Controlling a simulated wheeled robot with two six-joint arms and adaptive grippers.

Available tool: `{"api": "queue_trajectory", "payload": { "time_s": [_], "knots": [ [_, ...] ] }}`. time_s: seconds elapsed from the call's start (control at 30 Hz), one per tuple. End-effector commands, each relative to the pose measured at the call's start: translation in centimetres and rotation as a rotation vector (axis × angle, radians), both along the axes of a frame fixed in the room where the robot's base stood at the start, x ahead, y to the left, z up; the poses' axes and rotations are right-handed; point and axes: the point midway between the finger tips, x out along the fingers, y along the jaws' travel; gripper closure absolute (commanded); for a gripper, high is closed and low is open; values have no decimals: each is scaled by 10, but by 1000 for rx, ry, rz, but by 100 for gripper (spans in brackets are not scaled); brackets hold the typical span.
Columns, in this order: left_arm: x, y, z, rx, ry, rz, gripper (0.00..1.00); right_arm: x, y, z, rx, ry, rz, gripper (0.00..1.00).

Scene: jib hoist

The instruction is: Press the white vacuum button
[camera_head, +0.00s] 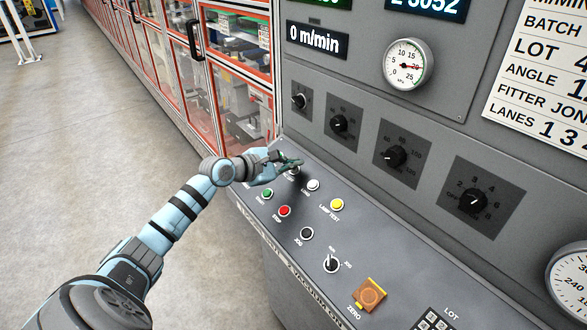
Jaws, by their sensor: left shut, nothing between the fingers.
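My left gripper (289,162) reaches in from the left over the far end of the sloping control desk (385,270). It is shut and empty. The small labels by these two buttons are too blurred or hidden to read surely, so I cannot tell which is the vacuum button. My right gripper is not in view.
Near the white button are a yellow lamp test button (337,204), a green button (267,194), a red button (285,211) and a black button (307,233). A selector switch (331,263) and an orange zero button (370,294) sit nearer. The upright panel with knobs (338,123) rises behind.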

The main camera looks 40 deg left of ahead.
Motion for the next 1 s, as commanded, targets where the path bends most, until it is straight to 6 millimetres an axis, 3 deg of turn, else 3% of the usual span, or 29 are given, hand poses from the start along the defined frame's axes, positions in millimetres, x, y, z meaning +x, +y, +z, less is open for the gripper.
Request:
{"api": "queue_trajectory", "payload": {
  "time_s": [0.83, 1.0],
  "knots": [
    [2, -1, -7, -1, 2, 0, 100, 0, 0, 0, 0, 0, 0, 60],
    [1, 0, -1, -1, 2, 0, 100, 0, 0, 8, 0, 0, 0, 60]
  ]
}}
